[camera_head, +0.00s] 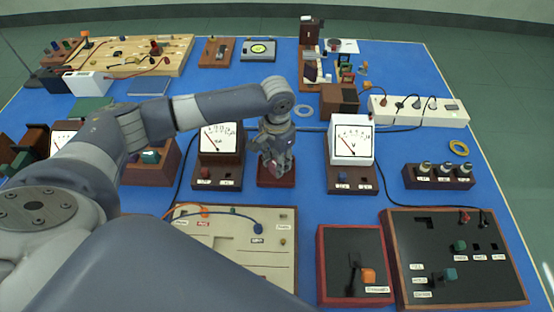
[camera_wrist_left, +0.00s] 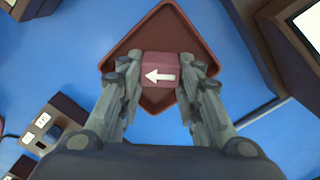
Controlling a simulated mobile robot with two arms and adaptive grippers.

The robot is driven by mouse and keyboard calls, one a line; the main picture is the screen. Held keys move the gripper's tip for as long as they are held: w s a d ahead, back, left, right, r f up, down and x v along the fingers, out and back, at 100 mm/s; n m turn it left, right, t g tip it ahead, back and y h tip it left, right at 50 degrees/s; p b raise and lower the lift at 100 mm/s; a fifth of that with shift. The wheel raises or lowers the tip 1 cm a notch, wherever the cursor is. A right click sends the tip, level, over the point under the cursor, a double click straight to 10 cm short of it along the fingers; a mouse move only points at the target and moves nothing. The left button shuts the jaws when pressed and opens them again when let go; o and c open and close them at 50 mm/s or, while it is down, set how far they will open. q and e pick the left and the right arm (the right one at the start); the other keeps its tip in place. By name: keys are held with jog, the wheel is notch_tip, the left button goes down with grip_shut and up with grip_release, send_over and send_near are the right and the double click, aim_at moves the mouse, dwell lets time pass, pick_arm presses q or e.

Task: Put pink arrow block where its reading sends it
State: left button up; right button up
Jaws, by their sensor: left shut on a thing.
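The pink arrow block (camera_wrist_left: 160,68), dull pink with a white arrow pointing left in the picture, is between the fingers of my left gripper (camera_wrist_left: 160,80) in the left wrist view. The fingers are shut on its two sides. In the head view my left gripper (camera_head: 276,168) points down over a small red-brown tray (camera_head: 276,183), and the block is hidden by the fingers. The tray also lies behind the block in the left wrist view (camera_wrist_left: 165,22). I cannot tell whether the block touches the tray. My right gripper is not in view.
White-faced dial meters stand left (camera_head: 217,137) and right (camera_head: 352,140) of the tray. In front are a beige wired board (camera_head: 240,270), a red-framed box (camera_head: 355,250) and a dark panel with slots (camera_head: 450,290). A power strip (camera_head: 440,112) lies back right. Blue tabletop shows between them.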

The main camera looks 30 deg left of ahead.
pick_arm(q)
jog(key=o, duration=1.1)
jog(key=shift+f, duration=0.1)
notch_tip(320, 180, up, 12)
jog(key=shift+r+b, duration=0.15)
jog(key=shift+b, duration=0.5)
